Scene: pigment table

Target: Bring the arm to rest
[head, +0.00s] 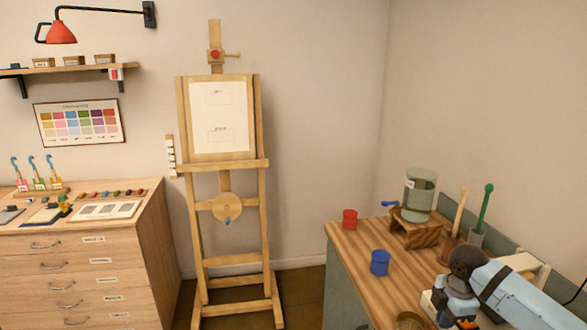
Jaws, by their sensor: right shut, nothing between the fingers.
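My right arm comes in from the lower right over the wooden-topped cabinet (345,242) on the right side. Its gripper (456,323) points down near the bottom edge of the head view, in front of a pale object on the cabinet top. The fingers are shut with nothing seen between them. Whether the fingertips touch anything is hard to tell. My left gripper is not in view.
On the cabinet stand a red cup (350,219), a blue cup (380,262), and a glass vessel (420,195) on a wooden stand (415,233). Tall-handled tools (487,208) stand behind my arm. An easel (222,160) and a drawer chest (80,270) are further left.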

